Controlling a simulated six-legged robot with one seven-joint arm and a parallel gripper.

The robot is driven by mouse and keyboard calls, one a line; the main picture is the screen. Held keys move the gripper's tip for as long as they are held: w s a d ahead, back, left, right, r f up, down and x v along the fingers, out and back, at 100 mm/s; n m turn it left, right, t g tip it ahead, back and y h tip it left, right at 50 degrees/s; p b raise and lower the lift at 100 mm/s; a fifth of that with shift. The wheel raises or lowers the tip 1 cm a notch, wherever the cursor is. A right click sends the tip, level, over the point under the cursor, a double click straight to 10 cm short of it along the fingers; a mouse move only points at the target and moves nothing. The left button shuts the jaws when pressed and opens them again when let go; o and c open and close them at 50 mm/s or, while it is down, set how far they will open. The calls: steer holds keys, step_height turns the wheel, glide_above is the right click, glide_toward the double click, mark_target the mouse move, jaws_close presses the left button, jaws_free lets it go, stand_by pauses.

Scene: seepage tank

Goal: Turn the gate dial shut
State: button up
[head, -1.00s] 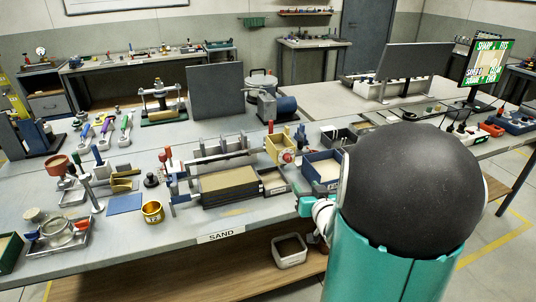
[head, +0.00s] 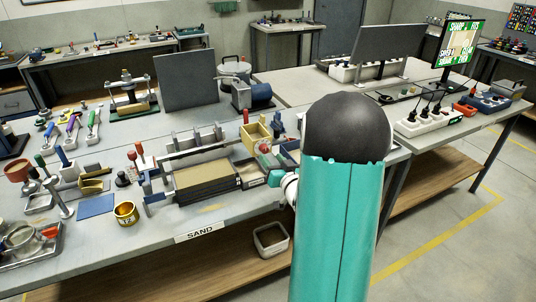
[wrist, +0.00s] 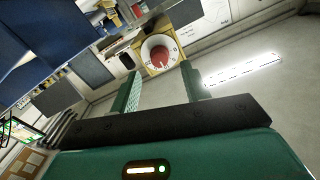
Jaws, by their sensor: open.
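The gate dial is a red knob with a pale ring on a yellow box. In the wrist view the dial (wrist: 160,57) faces me, a little beyond the fingertips and between them in the picture. In the head view the dial (head: 264,147) is small, on the front of the yellow box (head: 255,134) behind the sand tank (head: 205,184). My gripper (wrist: 160,76) is open, its two teal fingers apart with nothing between them. It looks clear of the dial, though the exact gap is hard to tell. In the head view my arm hides most of the gripper.
A blue-walled thing (wrist: 55,40) fills the upper left of the wrist view, close to the left finger. A small dark tray (head: 250,172) sits beside the sand tank. Red-topped pegs (head: 138,158) stand to the left. A pale bin (head: 271,239) is on the lower shelf.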

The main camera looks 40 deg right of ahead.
mark_target(266, 150)
steer(key=shift+x, duration=1.9)
steer(key=shift+c, duration=0.3)
steer(key=c, duration=0.9)
